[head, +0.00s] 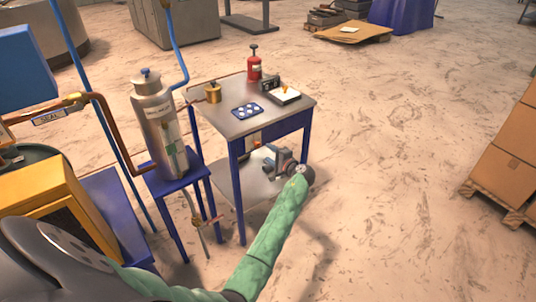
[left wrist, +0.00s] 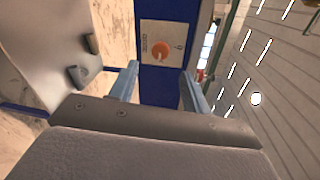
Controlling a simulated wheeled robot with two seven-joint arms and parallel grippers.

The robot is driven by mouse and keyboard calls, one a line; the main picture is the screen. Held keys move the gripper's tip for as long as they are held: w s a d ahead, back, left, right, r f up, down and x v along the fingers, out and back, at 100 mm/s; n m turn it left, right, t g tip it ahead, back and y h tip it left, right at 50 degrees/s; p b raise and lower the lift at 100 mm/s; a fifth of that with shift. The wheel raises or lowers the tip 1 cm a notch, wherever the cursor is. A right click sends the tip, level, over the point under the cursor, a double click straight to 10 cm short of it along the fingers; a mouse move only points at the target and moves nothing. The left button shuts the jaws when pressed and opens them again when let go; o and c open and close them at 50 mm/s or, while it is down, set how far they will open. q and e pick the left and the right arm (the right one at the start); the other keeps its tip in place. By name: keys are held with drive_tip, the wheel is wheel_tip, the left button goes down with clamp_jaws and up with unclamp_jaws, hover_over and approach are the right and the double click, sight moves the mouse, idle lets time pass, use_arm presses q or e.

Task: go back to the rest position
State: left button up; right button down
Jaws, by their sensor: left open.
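My left arm in its green sleeve reaches up from the bottom of the head view to the blue-legged table (head: 222,122). My left gripper (head: 268,158) is beside and below the table's front edge, partly hidden by the wrist. In the left wrist view the left gripper (left wrist: 159,88) is open, its two fingers apart with nothing held between them. My right gripper is in neither view.
On the table stand a red extinguisher-like bottle (head: 254,63), a brass pot (head: 212,92), a blue plate with holes (head: 247,110) and a dark device (head: 282,91). A steel cylinder (head: 158,120) stands left. Cardboard boxes (head: 505,150) stand right.

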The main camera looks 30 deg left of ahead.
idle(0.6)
use_arm(q)
drive_tip(key=s+d+r+n+h, duration=0.3)
drive_tip(key=d+n+h, duration=0.45)
drive_tip(key=d, duration=0.25)
drive_tip(key=s+d+f+m+h, duration=0.25)
drive_tip(key=s+d+h, duration=0.35)
drive_tip(key=s+d, duration=0.55)
drive_tip(key=s+d+f+g+h, duration=0.1)
drive_tip(key=s+f, duration=0.4)
drive_tip(key=s, duration=0.7)
drive_tip(key=s+d+f+g+h, duration=0.1)
drive_tip(key=s+d+f, duration=0.3)
drive_tip(key=s, duration=0.8)
drive_tip(key=s+d+f+g+h, duration=0.1)
drive_tip(key=s+d+f+g, duration=0.1)
drive_tip(key=s+f, duration=0.5)
drive_tip(key=s, duration=0.5)
drive_tip(key=shift+s+d+m+g, duration=0.3)
drive_tip(key=shift+g, duration=0.1)
